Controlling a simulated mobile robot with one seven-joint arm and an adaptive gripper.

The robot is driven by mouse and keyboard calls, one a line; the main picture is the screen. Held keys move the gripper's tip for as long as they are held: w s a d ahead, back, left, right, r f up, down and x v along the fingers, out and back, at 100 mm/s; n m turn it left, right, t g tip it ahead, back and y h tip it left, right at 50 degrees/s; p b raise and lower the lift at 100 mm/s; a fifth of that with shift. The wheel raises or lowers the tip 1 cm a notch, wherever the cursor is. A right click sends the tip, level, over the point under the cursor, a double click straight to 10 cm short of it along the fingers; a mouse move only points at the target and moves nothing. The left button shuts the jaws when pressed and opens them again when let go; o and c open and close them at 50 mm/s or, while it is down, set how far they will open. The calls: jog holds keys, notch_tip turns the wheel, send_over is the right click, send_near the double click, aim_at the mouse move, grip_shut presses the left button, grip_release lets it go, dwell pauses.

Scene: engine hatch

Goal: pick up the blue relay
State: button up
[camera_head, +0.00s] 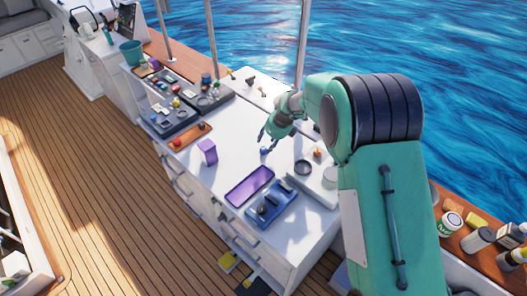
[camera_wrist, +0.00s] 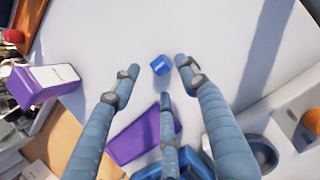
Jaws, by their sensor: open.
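The blue relay (camera_wrist: 161,66) is a small blue block on the white top, just ahead of my fingertips in the wrist view. In the head view it is a tiny blue spot (camera_head: 264,151) just below my gripper (camera_head: 267,137). In the wrist view my gripper (camera_wrist: 158,76) is open, with blue-grey fingers spread left and right and a third finger below. The relay lies between and slightly beyond the fingertips, with nothing held. I cannot tell how high the fingers are above the top.
A purple tray (camera_head: 240,194) and a blue tray (camera_head: 290,212) lie nearer the front of the white counter (camera_head: 222,180). A purple box (camera_head: 208,152) stands to the left. An orange tray (camera_head: 178,143) and dark trays (camera_head: 172,128) lie farther left. The surface around the relay is clear.

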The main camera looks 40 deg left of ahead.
aim_at(264, 148)
jog(key=shift+b+x, duration=0.35)
jog(key=shift+x, duration=2.2)
jog(key=c, duration=1)
